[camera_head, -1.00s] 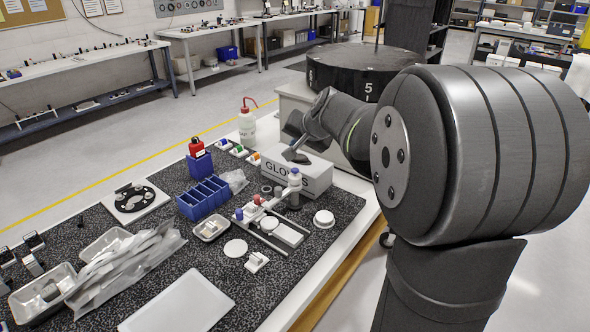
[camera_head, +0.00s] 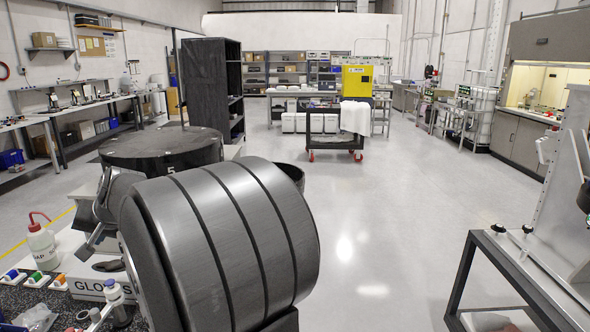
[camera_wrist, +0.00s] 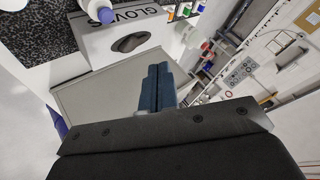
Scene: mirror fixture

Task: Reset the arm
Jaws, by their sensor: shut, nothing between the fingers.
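My gripper (camera_wrist: 158,72) is shut and empty in the wrist view, its two blue-grey fingers pressed together. In that view it points over a grey surface beside the white GLOVES box (camera_wrist: 120,35). In the head view my large dark arm link fills the lower middle. The gripper end shows only partly at the left, above the GLOVES box (camera_head: 88,284), apart from it as far as I can tell.
A white wash bottle (camera_head: 43,248) with a red spout stands at the bench's left. A black round drum (camera_head: 160,145) marked 5 stands behind my arm. A metal frame (camera_head: 560,200) stands on a dark table at the right. The floor (camera_head: 370,220) between is clear.

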